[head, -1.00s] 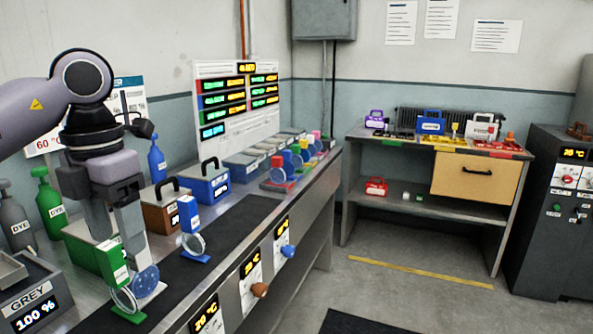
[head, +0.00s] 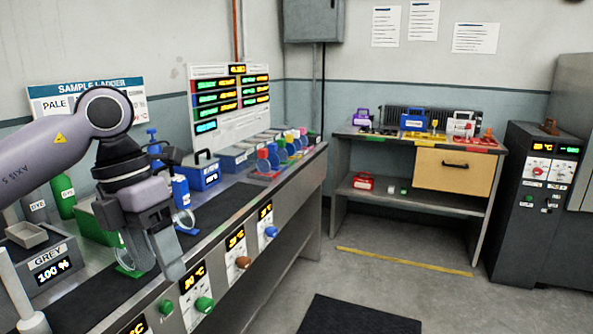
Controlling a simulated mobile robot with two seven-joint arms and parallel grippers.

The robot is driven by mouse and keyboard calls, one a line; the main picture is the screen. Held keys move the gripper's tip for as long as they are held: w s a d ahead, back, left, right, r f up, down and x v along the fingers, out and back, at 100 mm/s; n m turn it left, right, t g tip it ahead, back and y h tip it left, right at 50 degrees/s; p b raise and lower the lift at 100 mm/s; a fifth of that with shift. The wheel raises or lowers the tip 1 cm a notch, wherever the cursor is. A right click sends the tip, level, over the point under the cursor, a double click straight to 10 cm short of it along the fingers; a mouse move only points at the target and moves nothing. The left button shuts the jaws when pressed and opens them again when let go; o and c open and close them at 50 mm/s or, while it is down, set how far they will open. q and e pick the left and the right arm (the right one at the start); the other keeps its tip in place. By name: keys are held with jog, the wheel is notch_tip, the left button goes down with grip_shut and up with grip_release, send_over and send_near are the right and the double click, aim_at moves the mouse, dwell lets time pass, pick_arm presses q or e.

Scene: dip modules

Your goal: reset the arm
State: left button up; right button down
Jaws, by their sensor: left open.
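My left arm comes in from the left in the head view. Its gripper (head: 153,262) points down over the front part of the dark bench mat, with its fingers apart. It holds nothing that I can see. A green-based module with a clear round part (head: 128,268) stands behind the fingers and is partly hidden by them. A blue module (head: 181,192) stands just right of the gripper. My right gripper is not in view.
The steel bench (head: 265,205) carries a green box, a blue handled box (head: 201,172) and dye bottles (head: 64,196) close to the arm. Coloured knobs (head: 204,304) stick out of its front.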

pick_arm(q)
jog(key=s+d+f+n+g+h+p, duration=0.1)
jog(key=s+d+f+n+g+h, duration=0.15)
jog(key=d+h, duration=0.7)
jog(key=s+d+f+n+g+h, duration=0.1)
jog(key=s+d+h, duration=0.3)
jog(key=d+h, duration=0.5)
jog(key=w+a+f+n+t+y+p, duration=0.1)
jog(key=w+a+f+n+t+y, duration=0.1)
jog(key=a+f+n+t+y, duration=0.45)
jog(key=w+a+f+n+t+y, duration=0.1)
jog(key=w+f+n+t, duration=0.15)
jog(key=n+t, duration=0.75)
jog(key=w+a+f+n+t+y+p, duration=0.1)
jog(key=a+f+n+t+y, duration=0.35)
jog(key=n, duration=0.75)
jog(key=s+a+f+n+g+y, duration=0.3)
jog(key=s+f, duration=0.4)
jog(key=f, duration=0.3)
jog(key=s+a+f+n+g+y, duration=0.3)
jog(key=s+f, duration=0.4)
jog(key=f, duration=0.3)
jog(key=shift+s+a+f+n, duration=0.15)
jog(key=shift+s+a+n, duration=0.2)
jog(key=shift+a+n, duration=0.55)
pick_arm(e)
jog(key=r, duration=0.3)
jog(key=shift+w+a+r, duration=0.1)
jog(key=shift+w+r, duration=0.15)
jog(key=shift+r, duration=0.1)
